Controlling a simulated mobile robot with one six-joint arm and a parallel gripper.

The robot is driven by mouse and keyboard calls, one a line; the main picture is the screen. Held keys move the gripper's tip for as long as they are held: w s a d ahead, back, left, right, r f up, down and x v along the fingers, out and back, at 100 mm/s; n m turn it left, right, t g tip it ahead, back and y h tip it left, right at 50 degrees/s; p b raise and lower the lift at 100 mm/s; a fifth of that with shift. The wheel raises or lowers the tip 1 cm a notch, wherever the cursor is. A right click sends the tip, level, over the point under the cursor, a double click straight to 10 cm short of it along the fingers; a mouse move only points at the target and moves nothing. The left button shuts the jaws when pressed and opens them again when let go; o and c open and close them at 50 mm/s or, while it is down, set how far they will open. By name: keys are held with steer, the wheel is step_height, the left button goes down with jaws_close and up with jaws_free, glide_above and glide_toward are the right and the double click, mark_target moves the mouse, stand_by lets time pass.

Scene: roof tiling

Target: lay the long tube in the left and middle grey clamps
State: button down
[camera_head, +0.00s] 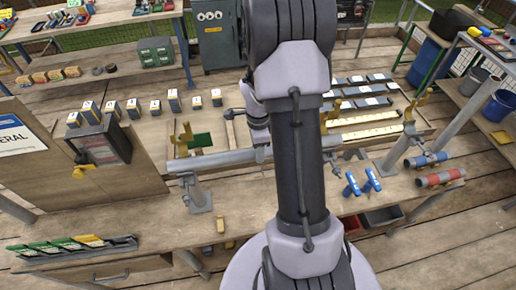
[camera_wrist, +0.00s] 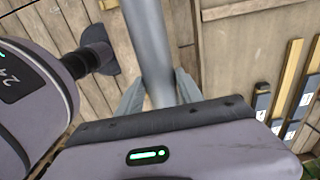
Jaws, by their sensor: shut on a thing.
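The long grey tube (camera_head: 215,158) runs across the workbench, and its middle is hidden behind my arm in the head view. The left grey clamp (camera_head: 191,187) stands on a post and plate below the tube's left part; I cannot tell whether the tube is seated in it. The middle grey clamp is not clearly visible, and my arm covers that area. My gripper (camera_head: 262,152) is at the tube left of my arm. In the wrist view my gripper (camera_wrist: 160,95) is shut on the tube (camera_wrist: 148,40), which passes between its fingers.
Blue-handled tools (camera_head: 362,183) lie right of my arm. A blue-ended tube (camera_head: 425,160) and a red-banded tube (camera_head: 440,178) lie farther right. Yellow brackets (camera_head: 183,133) stand behind the tube. A rack of coloured pieces (camera_head: 75,244) is at the front left.

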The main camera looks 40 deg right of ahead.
steer(key=c, duration=0.7)
jaws_free()
steer(key=shift+r, duration=0.1)
step_height(320, 180, up, 17)
steer(key=p, duration=0.3)
steer(key=s+a+f+n+t+b, duration=0.1)
steer(key=s+a+n+t+b, duration=0.1)
steer(key=a+n+b, duration=0.45)
steer(key=s+a+f+n+t+b, duration=0.15)
steer(key=a+n+b, duration=0.25)
steer(key=a+b, duration=0.45)
steer(key=s+a+f+n+b, duration=0.2)
steer(key=s+a+n, duration=0.1)
steer(key=a, duration=0.1)
steer(key=s+a+f+n+t+y+b, duration=0.1)
steer(key=s+a+f+n, duration=0.1)
steer(key=s+a+n, duration=0.1)
steer(key=s+a+f+n+t+y+b, duration=0.1)
steer(key=s+a+f+n+b, duration=0.1)
steer(key=a, duration=0.3)
steer(key=shift+s+a+n+b, duration=0.15)
steer(key=shift+s+n+b, duration=0.25)
steer(key=shift+n, duration=0.35)
